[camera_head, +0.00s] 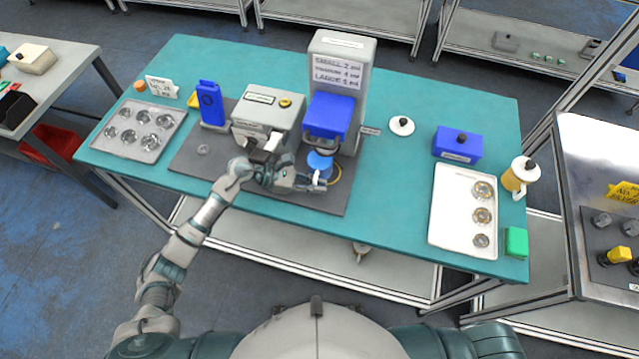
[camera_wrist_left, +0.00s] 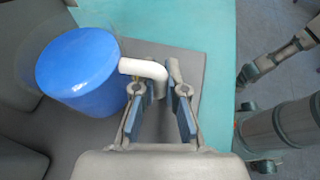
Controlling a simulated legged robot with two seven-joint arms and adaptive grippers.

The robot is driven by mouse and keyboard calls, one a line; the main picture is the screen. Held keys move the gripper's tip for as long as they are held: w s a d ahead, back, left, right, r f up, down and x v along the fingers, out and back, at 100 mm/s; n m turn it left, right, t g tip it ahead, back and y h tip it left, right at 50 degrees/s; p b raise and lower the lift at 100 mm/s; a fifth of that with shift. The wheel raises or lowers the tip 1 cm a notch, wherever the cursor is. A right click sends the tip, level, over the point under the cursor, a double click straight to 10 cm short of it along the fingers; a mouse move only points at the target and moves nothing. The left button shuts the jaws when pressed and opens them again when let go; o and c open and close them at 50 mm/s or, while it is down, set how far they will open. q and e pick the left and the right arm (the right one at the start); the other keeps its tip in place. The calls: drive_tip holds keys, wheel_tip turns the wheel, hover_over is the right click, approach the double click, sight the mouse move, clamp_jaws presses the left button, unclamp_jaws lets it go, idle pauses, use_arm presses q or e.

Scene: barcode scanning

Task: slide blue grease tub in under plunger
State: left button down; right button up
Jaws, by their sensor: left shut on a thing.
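The blue grease tub (camera_head: 320,163) stands on the grey mat at the foot of the tall dispenser, below and slightly in front of its blue head (camera_head: 331,112). The plunger itself is hard to make out under that head. In the left wrist view the tub (camera_wrist_left: 78,68) has a round blue top and a white bent handle (camera_wrist_left: 145,69). My left gripper (camera_head: 316,184) is at the tub's near side, and its fingers (camera_wrist_left: 160,98) are shut on the handle. My right gripper is out of view.
A grey machine (camera_head: 268,113) stands left of the dispenser, close to my left forearm. A blue stand (camera_head: 210,105) and a tray of metal parts (camera_head: 140,145) are further left. A white tray (camera_head: 455,235) and blue box (camera_head: 457,145) are right. The teal table between is mostly clear.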

use_arm(q)
drive_tip(key=shift+d, duration=0.2)
drive_tip(key=shift+w+d, duration=0.1)
drive_tip(key=shift+d, duration=0.55)
drive_tip(key=shift+a+f+b, duration=0.2)
drive_tip(key=shift+a+b, duration=0.05)
drive_tip(key=shift+b, duration=0.1)
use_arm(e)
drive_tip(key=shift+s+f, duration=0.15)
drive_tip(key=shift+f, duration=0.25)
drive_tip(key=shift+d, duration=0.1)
use_arm(q)
drive_tip(key=shift+d, duration=0.45)
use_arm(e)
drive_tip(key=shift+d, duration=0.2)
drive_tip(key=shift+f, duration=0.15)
